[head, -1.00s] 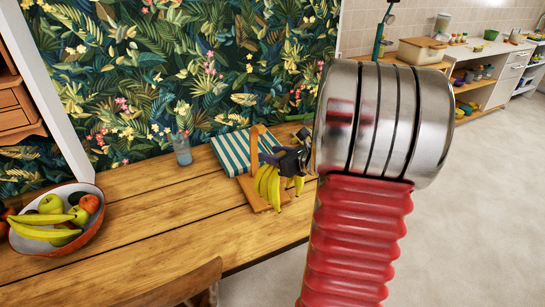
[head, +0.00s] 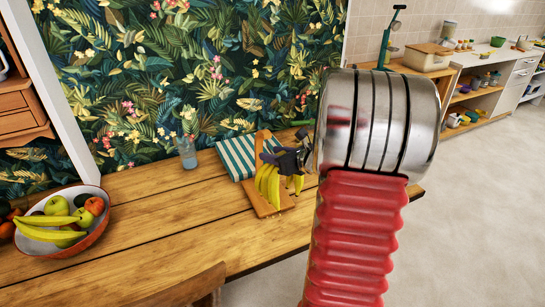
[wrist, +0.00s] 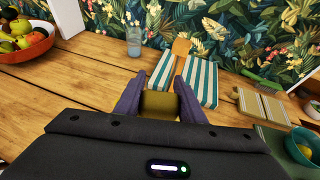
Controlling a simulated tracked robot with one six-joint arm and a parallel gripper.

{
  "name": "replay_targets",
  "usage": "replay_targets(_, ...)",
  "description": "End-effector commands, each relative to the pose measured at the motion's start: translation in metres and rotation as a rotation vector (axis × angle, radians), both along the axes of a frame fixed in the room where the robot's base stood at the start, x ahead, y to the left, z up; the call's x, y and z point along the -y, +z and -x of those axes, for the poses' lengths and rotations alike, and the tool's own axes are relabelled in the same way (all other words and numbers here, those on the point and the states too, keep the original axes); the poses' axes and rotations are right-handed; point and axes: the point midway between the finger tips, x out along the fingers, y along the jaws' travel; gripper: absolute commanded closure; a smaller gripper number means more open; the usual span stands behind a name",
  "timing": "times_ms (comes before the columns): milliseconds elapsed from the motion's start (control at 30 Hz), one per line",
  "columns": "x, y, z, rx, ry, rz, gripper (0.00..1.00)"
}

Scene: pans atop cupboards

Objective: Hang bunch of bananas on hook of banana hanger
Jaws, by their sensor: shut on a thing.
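The bunch of yellow bananas (head: 267,184) hangs below my gripper (head: 285,158), which is shut on its top. In the wrist view, my gripper (wrist: 160,100) has its two purple-grey fingers on either side of a brownish-yellow part of the bunch (wrist: 160,105). The wooden banana hanger (head: 262,137) stands on the table just behind the bananas. Its upright top (wrist: 181,47) shows in the wrist view ahead of the fingers, slightly right. The bananas cover part of the hanger in the head view. I cannot make out the hook or whether the bunch touches it.
A striped green-white cloth or board (head: 238,155) lies beside the hanger. A glass vase (head: 187,153) stands at the back. A fruit bowl (head: 92,237) is at the left. The wooden table (head: 150,225) is clear between. A teal bowl (wrist: 303,146) shows at right in the wrist view.

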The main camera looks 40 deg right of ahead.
Motion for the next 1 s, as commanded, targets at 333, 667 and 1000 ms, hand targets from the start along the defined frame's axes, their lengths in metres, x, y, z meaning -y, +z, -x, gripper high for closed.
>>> replay_targets(333,0.004,0.002,-0.013,0.004,0.001,0.002,1.00)
replay_targets(667,0.008,0.001,-0.024,0.004,-0.001,0.001,1.00)
replay_targets(1000,0.011,-0.003,-0.034,0.004,0.000,0.001,1.00)
